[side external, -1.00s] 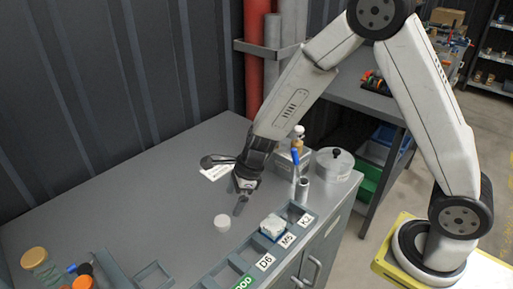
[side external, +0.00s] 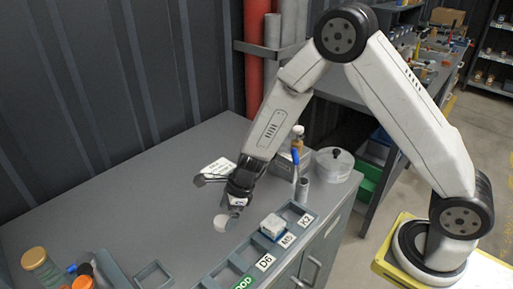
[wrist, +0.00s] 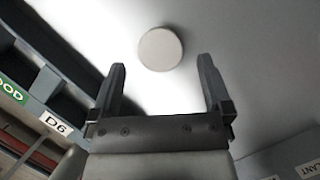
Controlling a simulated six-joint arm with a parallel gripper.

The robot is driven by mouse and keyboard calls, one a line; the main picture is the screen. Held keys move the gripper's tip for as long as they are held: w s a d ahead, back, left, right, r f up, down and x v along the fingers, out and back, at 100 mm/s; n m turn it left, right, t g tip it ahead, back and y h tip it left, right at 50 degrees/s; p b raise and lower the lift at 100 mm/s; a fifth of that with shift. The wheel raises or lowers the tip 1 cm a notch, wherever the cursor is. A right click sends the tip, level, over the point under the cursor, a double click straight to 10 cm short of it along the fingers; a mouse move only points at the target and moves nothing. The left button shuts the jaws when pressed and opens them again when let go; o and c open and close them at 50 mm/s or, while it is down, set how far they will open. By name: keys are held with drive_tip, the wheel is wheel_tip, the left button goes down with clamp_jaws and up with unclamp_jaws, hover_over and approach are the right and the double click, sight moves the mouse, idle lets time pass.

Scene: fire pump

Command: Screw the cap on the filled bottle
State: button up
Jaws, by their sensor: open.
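A small round white piece (side external: 221,223), which looks like a cap, sits on the grey bench top. In the wrist view it is a plain white disc (wrist: 160,49) seen from above, between and just beyond my fingertips. My gripper (side external: 236,212) is low over the bench, close to the white piece's upper right side. My gripper's fingers (wrist: 162,64) are wide apart with nothing between them. I cannot tell for sure which item is the filled bottle. A small white-topped, blue-edged item (side external: 272,226) stands in the labelled tray.
The labelled tray (side external: 243,262) runs along the bench's front edge, with D6 and GOOD tags. The bench's middle left is free.

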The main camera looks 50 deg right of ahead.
sight(225, 220)
drive_tip(key=shift+x, duration=1.15)
drive_tip(key=c, duration=1.2)
drive_tip(key=shift+r, duration=2.5)
drive_tip(key=shift+s+d+r+n, duration=0.1)
drive_tip(key=shift+s+r+n, duration=0.15)
drive_tip(key=shift+r+n, duration=0.15)
drive_tip(key=s+d+r+n+g, duration=0.1)
drive_tip(key=s+r+n, duration=0.1)
drive_tip(key=s+n, duration=0.1)
drive_tip(key=s+d+r+n+g, duration=0.1)
drive_tip(key=s+d+r+n, duration=0.1)
drive_tip(key=s+n, duration=0.1)
drive_tip(key=s+d+r+n+g, duration=0.2)
drive_tip(key=s+r+n, duration=0.1)
drive_tip(key=s+n, duration=0.1)
drive_tip(key=shift+s+d+r+y, duration=0.1)
drive_tip(key=shift+s+y, duration=0.05)
drive_tip(key=shift+y, duration=0.15)
drive_tip(key=shift+s+d+r+n, duration=0.25)
drive_tip(key=shift+s+n, duration=0.25)
drive_tip(key=shift+n, duration=0.2)
